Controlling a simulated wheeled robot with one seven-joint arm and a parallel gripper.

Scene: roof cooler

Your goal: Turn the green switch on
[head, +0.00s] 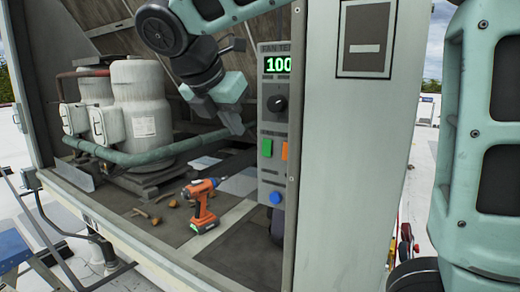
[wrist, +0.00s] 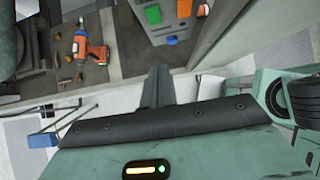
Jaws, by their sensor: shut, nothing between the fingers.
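The green switch (head: 266,147) is on a grey control panel (head: 266,181) on the side of the post, left of an orange switch (head: 285,150). The wrist view also shows the green switch (wrist: 153,14) at its top edge. My gripper (head: 240,125) is shut and empty, just left of the panel in the head view, near the green switch's height. In the wrist view my gripper (wrist: 158,72) points up toward the panel, with a visible gap below the green switch. I cannot tell which position the switch is in.
The panel has a green display (head: 278,64) reading 100, a black knob (head: 277,103) and a blue button (head: 275,198). An orange drill (head: 201,203) stands on the cooler floor among small brown pieces. White tanks (head: 140,100) and a green pipe (head: 160,152) are at left.

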